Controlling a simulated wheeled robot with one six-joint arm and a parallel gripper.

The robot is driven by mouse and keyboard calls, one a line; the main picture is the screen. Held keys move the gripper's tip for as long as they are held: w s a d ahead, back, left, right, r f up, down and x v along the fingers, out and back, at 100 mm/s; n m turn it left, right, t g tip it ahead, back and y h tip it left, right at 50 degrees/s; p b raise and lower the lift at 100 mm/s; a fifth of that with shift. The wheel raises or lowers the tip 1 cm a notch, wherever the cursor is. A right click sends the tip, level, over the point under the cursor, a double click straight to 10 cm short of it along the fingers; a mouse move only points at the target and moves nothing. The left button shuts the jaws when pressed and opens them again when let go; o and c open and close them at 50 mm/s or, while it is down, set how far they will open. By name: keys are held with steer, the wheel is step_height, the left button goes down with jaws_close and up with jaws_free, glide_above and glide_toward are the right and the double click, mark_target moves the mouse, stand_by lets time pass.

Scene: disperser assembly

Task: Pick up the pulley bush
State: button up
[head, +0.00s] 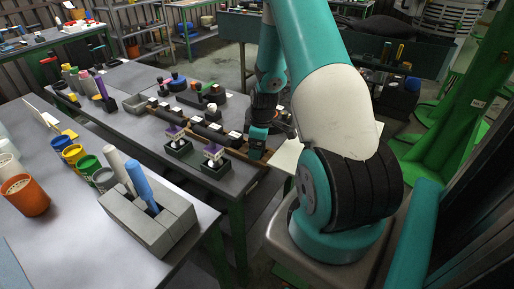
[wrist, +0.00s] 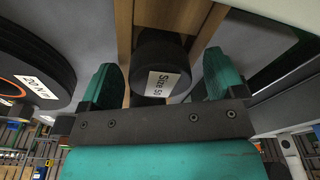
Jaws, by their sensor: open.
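In the wrist view, a black round part with a white "Size 50" label (wrist: 160,68), apparently the pulley bush, sits at a wooden rack (wrist: 123,40). My gripper (wrist: 163,78) is open, with one teal finger on each side of this part. Gaps show between the part and both fingers, so it is not clamped. In the head view, my gripper (head: 258,146) is low at the right end of the table's rack, and my arm hides part of this area. The part between the fingers cannot be made out there.
In the wrist view, a large black disc labelled "20 KN" (wrist: 35,75) lies close on the left. A grey block (head: 150,215) holds upright handles.

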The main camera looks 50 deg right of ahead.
steer(key=shift+f, duration=0.15)
steer(key=c, duration=1.4)
